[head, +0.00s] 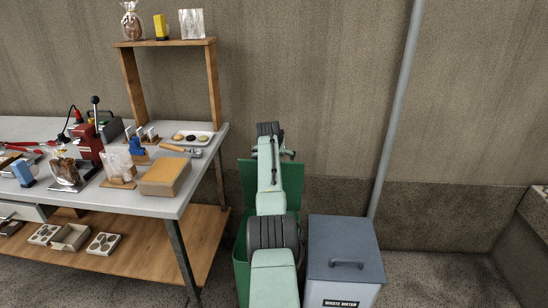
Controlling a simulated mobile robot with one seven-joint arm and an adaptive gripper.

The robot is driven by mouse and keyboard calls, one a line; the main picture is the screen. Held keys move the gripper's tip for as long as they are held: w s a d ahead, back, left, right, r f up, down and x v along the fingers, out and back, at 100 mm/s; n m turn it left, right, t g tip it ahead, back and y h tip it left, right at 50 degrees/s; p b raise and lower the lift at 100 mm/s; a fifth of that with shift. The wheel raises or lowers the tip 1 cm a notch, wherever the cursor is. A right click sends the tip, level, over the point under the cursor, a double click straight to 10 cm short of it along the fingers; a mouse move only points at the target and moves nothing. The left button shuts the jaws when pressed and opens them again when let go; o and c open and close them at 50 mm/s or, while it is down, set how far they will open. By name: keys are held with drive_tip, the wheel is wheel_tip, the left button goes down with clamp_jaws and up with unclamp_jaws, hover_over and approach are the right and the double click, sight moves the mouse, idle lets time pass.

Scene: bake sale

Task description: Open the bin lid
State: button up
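A green bin (241,262) stands at the right end of the table, mostly hidden behind my pale green arm. A green panel (292,181) rises at its back; I cannot tell whether this is a raised lid or the bin's back wall. My arm reaches forward over the green bin. Small parts at its far end may belong to my gripper (288,153), but the arm hides most of it and its fingers are not clear.
A table (150,204) with tools, a tan box (165,177) and a plate of cookies (192,138) stands on the left. A wooden shelf (165,43) rises behind it. A grey pipe (397,100) runs up the wall behind the grey bin. The floor (440,280) right of the bins is clear.

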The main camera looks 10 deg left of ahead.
idle(0.3)
drive_tip(key=v, duration=1.2)
drive_tip(key=shift+c, duration=0.4)
